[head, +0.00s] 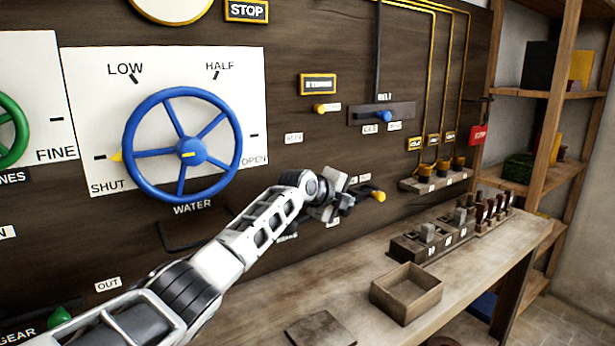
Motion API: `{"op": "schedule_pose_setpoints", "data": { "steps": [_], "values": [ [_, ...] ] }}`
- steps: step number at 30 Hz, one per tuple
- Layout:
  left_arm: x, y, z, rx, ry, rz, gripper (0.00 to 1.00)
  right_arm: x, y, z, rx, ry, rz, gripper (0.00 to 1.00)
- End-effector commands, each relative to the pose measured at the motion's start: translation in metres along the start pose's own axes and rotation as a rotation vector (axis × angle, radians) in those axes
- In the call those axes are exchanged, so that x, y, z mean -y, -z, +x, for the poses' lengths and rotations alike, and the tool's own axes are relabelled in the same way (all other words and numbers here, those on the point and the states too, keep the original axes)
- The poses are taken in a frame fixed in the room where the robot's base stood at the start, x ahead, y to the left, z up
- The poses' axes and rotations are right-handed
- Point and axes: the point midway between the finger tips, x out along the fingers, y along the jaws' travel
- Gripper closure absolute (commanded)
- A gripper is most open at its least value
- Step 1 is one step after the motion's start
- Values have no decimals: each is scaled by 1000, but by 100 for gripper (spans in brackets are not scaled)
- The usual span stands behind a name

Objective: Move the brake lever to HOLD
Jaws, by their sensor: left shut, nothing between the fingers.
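A lever with a yellow knob (378,196) sticks out from the dark wooden panel, just right of my left gripper. Small white plates surround it, too small to read, so I cannot tell which one says HOLD or be sure that this is the brake lever. My left gripper (350,200) is shut and empty in front of the panel, close beside the knob. It hides the lever's base and part of its slot. I cannot tell whether the fingers touch the lever. My right gripper is out of view.
A blue WATER handwheel (183,145) stands out from the panel at left. A blue-knobbed BELT lever (385,116) is above right. Below, the bench (455,270) carries an open wooden box (407,307) and a row of switch blocks (430,245). Shelves stand at far right.

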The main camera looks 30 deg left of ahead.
Motion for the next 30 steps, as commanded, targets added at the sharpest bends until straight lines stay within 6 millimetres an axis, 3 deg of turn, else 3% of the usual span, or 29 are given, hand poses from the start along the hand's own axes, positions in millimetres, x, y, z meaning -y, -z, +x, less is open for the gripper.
{"op": "schedule_pose_setpoints", "data": {
  "steps": [7,23,30],
  "values": [
    [-10,4,6,-2,-1,0,100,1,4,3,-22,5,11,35],
    [-10,4,7,-2,1,0,100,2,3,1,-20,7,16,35],
    [5,5,-3,-2,2,2,100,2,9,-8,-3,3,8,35]
  ]
}}
